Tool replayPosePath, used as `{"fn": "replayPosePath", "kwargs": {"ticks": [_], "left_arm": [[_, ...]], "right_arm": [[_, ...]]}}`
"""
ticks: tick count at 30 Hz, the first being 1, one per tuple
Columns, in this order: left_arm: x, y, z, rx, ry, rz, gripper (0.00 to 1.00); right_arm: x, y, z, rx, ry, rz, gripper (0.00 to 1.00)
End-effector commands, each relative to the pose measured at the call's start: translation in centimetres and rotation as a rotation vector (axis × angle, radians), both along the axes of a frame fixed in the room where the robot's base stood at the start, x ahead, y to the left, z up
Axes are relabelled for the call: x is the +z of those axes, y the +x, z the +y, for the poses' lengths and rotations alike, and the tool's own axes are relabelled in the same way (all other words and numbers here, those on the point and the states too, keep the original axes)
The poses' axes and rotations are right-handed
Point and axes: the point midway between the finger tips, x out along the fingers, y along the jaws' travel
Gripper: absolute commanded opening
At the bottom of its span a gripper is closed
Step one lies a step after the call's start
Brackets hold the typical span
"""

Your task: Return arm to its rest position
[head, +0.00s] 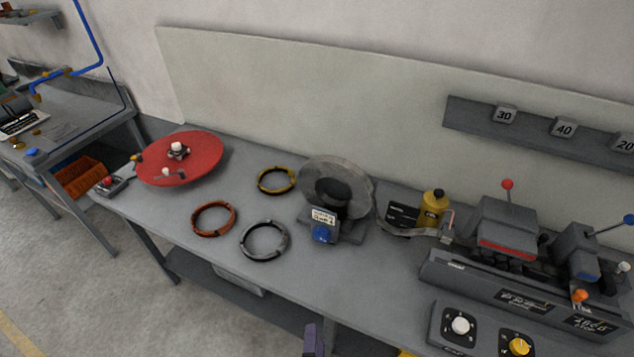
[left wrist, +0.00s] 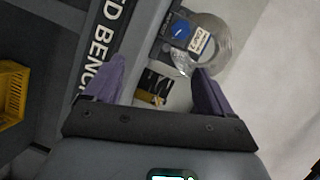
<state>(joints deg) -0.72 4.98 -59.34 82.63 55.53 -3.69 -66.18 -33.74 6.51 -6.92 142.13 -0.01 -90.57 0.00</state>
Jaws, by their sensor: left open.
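My left gripper (left wrist: 157,76) shows in the left wrist view with its two purple fingers wide apart and nothing held between them. In the head view only one purple fingertip of the left gripper (head: 314,338) shows at the bottom edge, in front of the workbench (head: 205,257). The rest of the left arm is out of that view. My right gripper is in neither view. Three coils lie on the bench top, apart from the gripper: an orange one (head: 196,226), a black-and-grey one (head: 246,252) and a yellow one (head: 261,186).
A red disc (head: 205,150) stands at the bench's left end. A grey wheel device (head: 312,177) stands mid-bench, with a yellow bottle (head: 433,210) beside it. A machine with levers (head: 455,272) and a knob box (head: 486,328) fill the right. A yellow crate (left wrist: 12,95) shows below the bench.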

Motion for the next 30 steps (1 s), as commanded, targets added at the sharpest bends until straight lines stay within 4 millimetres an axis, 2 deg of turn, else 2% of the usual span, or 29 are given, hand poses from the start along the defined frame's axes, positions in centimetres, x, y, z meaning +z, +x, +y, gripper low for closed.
{"fn": "replayPosePath", "kwargs": {"ticks": [2,5,11,17,20,24,30], "left_arm": [[-1.4,-1.1,1.4,0.033,-0.003,0.036,0.84],[-2.1,-2.2,3.4,0.083,-0.032,0.070,0.84],[-2.7,-3.9,7.6,0.166,-0.147,0.189,0.84],[-2.2,-5.6,12.9,0.267,-0.405,0.397,0.84],[-0.6,-7.0,16.0,0.328,-0.566,0.524,0.84],[2.9,-9.6,19.5,0.427,-0.732,0.692,0.84],[7.4,-12.9,21.7,0.588,-0.836,0.853,0.84]], "right_arm": [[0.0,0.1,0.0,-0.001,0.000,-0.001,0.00],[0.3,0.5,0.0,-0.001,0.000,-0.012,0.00],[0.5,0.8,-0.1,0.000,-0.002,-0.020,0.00],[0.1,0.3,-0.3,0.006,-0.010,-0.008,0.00],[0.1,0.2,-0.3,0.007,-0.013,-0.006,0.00],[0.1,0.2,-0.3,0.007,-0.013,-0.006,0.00],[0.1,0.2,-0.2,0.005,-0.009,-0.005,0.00]]}}
